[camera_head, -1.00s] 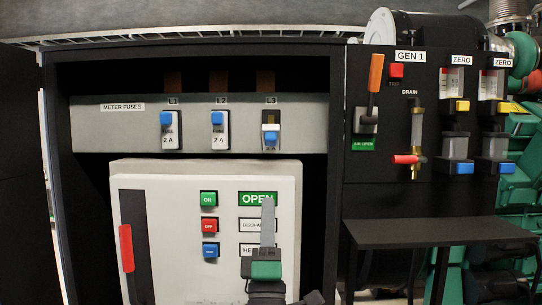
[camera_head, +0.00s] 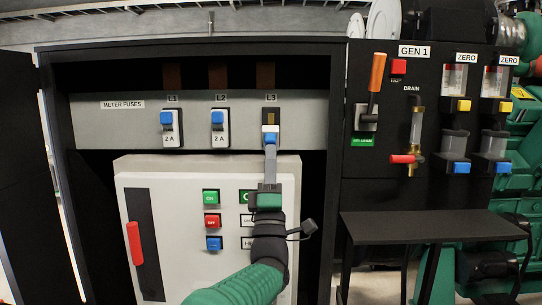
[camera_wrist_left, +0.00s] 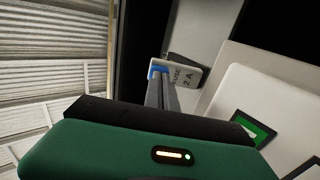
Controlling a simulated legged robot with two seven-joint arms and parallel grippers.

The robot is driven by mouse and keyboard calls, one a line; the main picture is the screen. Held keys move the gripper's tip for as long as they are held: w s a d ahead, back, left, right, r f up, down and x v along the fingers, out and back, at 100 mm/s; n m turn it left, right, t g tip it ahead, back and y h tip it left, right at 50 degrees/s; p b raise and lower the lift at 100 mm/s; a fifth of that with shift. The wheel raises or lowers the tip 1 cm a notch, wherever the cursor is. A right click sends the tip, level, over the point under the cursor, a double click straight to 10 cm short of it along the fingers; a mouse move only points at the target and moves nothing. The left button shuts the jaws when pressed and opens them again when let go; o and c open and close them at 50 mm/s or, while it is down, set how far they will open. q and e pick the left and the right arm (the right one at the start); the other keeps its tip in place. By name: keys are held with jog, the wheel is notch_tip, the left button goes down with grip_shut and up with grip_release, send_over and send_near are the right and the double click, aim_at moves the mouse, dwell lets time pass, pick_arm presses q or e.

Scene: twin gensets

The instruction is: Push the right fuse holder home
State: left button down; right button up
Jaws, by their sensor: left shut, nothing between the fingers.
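The right fuse holder (camera_head: 270,130), under the L3 label, is white with a blue tab. It sits lower than its two neighbours, with a dark, brownish slot bare above it. My left gripper (camera_head: 270,148) is shut and empty, pointing up at the holder from below. Its fingertips are at the blue tab and hide its lower part; I cannot tell whether they touch. In the left wrist view the fingers (camera_wrist_left: 163,92) reach to the blue tab (camera_wrist_left: 157,71), beside a white face marked 2 A (camera_wrist_left: 188,77). My right gripper is not in view.
The L1 fuse holder (camera_head: 171,128) and L2 fuse holder (camera_head: 219,128) stand to the left on the grey panel (camera_head: 140,132). A pale box (camera_head: 185,270) with buttons and a red handle (camera_head: 134,243) juts out below. A black shelf (camera_head: 430,225) is at right.

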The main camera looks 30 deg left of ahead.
aim_at(272, 127)
pick_arm(q)
jog(key=shift+d+r, duration=0.2)
jog(key=shift+d, duration=0.05)
jog(key=r+g+h+p, duration=0.1)
jog(key=r+p, duration=0.1)
jog(key=r+g+h+p, duration=0.1)
jog(key=r+g+p, duration=0.1)
jog(key=r+g+h+p, duration=0.1)
jog(key=g+p, duration=0.1)
jog(key=shift+w+a+r, duration=0.35)
jog(key=shift+r, duration=0.05)
jog(key=shift+w+a+r+p, duration=0.2)
jog(key=shift+w+r+p, duration=0.1)
jog(key=shift+p, duration=0.05)
jog(key=shift+x, duration=0.85)
jog(key=shift+r, duration=0.65)
